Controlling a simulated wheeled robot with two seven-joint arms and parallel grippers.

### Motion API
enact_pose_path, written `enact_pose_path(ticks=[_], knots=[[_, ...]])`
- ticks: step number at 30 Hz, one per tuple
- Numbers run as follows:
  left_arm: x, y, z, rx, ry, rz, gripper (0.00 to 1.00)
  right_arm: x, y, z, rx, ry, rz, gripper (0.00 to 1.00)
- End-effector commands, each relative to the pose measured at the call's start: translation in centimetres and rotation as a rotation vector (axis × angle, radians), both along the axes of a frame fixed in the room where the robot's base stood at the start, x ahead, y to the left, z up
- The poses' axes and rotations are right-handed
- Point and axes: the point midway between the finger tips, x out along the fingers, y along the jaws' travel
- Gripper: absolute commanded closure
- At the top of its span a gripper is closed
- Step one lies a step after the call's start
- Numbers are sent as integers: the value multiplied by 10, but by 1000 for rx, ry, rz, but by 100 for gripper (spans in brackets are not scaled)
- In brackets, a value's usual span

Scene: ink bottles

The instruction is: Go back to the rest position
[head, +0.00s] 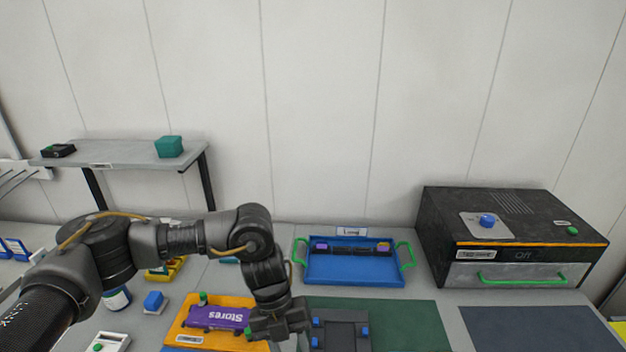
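My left arm comes in from the left and bends down near the middle. My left gripper (279,325) is low at the front, over the right end of an orange tray (178,338) and beside a dark fixture with blue blocks (340,335). Its fingers are dark and partly lost against things below, so I cannot tell whether it is open or shut. A purple piece marked "Stores" (218,317), upside down to me, lies on the orange tray, just left of the gripper. My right gripper is not in view. A bottle (117,300) stands at the left, partly hidden by my arm.
A blue tray with green handles (352,270) stands at the back middle. A black box with a green-handled drawer (515,235) stands at the right. A raised shelf (125,153) holds a teal box (169,146). Green (400,320) and dark mats (530,330) look clear.

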Motion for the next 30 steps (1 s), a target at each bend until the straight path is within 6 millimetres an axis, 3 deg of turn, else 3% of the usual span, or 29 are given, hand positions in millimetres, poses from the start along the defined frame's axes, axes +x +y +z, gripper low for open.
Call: enact_pose_path(ticks=[4, 9, 13, 15, 17, 20, 23, 26, 27, 30], knots=[[-25, -45, -17, -149, -9, 6, 61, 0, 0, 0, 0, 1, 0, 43], [-55, -110, -20, -383, -24, 95, 61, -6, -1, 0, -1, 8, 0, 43], [-71, -162, 0, -617, -23, 303, 61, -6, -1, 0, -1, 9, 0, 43], [-68, -178, 16, -727, -15, 472, 61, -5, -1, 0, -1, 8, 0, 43], [-60, -182, 28, -799, -5, 637, 61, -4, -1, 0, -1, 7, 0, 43], [-39, -167, 38, -867, 24, 952, 61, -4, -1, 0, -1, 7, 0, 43], [-19, -127, 30, -863, 64, 1297, 61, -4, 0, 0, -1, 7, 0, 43], [-10, -67, 3, -783, 110, 1656, 61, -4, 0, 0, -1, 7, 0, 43], [-12, -39, -12, -731, 129, 1801, 61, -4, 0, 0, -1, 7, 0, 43], [-34, 29, -50, -567, 174, 2123, 61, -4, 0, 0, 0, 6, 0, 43]])
